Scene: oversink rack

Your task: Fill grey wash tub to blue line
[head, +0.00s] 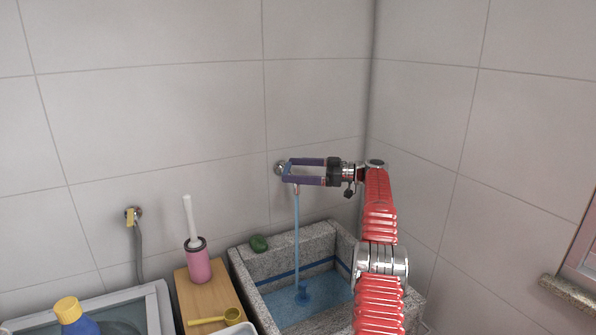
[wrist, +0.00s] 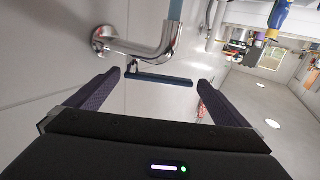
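The grey wash tub (head: 245,272) is a speckled stone basin at the bottom centre of the head view. A dark blue line (head: 286,275) runs round its inner walls. Blue water (head: 325,308) lies in it, with its surface below the line. A stream (head: 296,235) falls from the wall tap into the tub and ripples the water. My gripper (head: 288,171) is at the tap, fingers apart. In the wrist view, the chrome tap (wrist: 150,45) and its blue lever (wrist: 160,80) show; the lever lies between the open fingertips, with gaps on both sides.
A green sponge (head: 259,243) sits on the tub's rim. A second basin (head: 150,308) and a blue bottle with yellow cap (head: 68,310) are further left. The right wall is close.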

